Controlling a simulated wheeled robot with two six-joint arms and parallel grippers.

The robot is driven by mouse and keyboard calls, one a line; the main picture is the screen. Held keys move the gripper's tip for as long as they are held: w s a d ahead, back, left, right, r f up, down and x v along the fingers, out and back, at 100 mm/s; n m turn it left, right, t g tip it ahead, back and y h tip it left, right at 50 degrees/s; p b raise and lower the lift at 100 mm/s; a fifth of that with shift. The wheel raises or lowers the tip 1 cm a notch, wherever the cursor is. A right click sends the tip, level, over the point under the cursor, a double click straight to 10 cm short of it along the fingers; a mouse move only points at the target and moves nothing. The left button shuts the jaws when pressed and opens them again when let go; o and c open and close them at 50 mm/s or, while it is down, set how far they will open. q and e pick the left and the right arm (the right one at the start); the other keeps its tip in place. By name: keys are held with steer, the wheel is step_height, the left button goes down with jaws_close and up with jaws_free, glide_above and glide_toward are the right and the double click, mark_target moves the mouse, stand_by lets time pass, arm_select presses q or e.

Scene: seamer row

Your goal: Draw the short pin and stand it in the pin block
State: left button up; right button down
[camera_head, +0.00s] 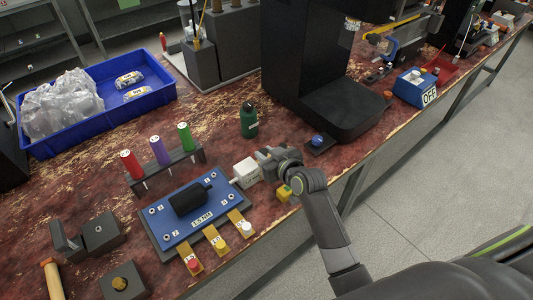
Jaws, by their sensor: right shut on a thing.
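My right gripper (262,161) reaches in from the lower right and is shut at the white block (246,173), which has a short pale stub on its left side. The fingertips are small and partly hidden, so I cannot make out the grip clearly. I cannot pick out the short pin with certainty. Two dark blocks stand at the lower left: one (101,232) with a small round spot on top, and one (122,282) with a brass-coloured round piece on top. I cannot tell which is the pin block. My left gripper is not in view.
A blue plate (183,236) with a black part stands left of the gripper. A rack (166,171) with red, purple and green handles is behind it. A green bottle (249,120), blue crate (128,118) and dark machine (345,108) stand farther back. The table edge is close on the right.

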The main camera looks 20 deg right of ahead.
steer(key=shift+p, duration=0.45)
stand_by(0.7)
steer(key=shift+f+b, duration=0.85)
steer(key=shift+f, duration=0.4)
steer(key=c, duration=1.4)
jaws_free()
steer(key=o, duration=0.3)
steer(key=shift+d+f, duration=0.2)
steer(key=shift+s+a+f, duration=0.1)
steer(key=shift+f, duration=0.05)
steer(key=shift+s, duration=0.2)
steer(key=r+v, duration=0.1)
steer(key=v, duration=1.6)
steer(key=shift+w, duration=0.15)
